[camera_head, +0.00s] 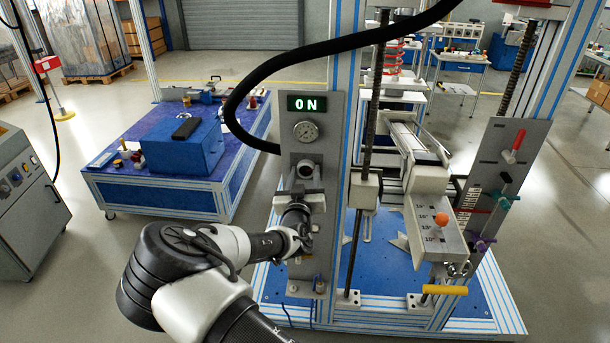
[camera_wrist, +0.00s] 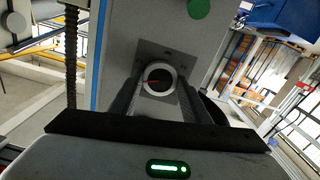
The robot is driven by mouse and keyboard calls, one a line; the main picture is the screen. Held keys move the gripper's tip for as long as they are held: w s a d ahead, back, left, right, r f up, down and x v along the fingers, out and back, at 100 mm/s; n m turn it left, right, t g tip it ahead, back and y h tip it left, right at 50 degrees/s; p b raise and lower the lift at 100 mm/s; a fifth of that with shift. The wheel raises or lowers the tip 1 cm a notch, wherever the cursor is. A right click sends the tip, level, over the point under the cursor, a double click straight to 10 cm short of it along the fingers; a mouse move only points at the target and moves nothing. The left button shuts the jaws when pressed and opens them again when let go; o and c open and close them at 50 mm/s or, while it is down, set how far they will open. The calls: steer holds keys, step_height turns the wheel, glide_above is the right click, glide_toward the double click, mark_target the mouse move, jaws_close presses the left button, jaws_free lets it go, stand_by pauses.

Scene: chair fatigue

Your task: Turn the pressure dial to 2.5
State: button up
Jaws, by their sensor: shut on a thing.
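The pressure dial (camera_head: 305,169) is a round, light-rimmed knob on the grey control panel, below a round gauge (camera_head: 306,131). In the wrist view the dial (camera_wrist: 158,79) has a dark centre with a red pointer line; the scale marks around it are too small to read. My gripper (camera_head: 304,190) reaches the panel from below and in front. In the wrist view my gripper (camera_wrist: 160,90) has one finger on each side of the dial, shut on it. The fingers and wrist hide part of the dial's lower side.
A blue frame post (camera_head: 346,80) stands right of the panel. A blue workbench (camera_head: 150,190) is at left. A green round part (camera_wrist: 199,9) shows in the wrist view.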

steer(key=shift+f+n+b, duration=0.1)
steer(key=shift+n+b, duration=0.2)
steer(key=shift+b, duration=0.05)
steer(key=n+b, duration=0.3)
steer(key=shift+f+n, duration=0.1)
steer(key=shift+n, duration=0.3)
steer(key=n+b, duration=0.3)
steer(key=n, duration=0.2)
steer(key=shift+a+b, duration=0.1)
steer(key=shift+b, duration=0.25)
steer(key=n+b, duration=0.2)
steer(key=n, duration=0.3)
steer(key=shift+n, duration=0.4)
steer(key=n+b, duration=0.1)
steer(key=n, duration=0.3)
steer(key=shift+b, duration=0.4)
steer(key=shift+n, duration=0.4)
steer(key=o, duration=1.1)
steer(key=shift+c, duration=0.2)
steer(key=shift+s, duration=0.1)
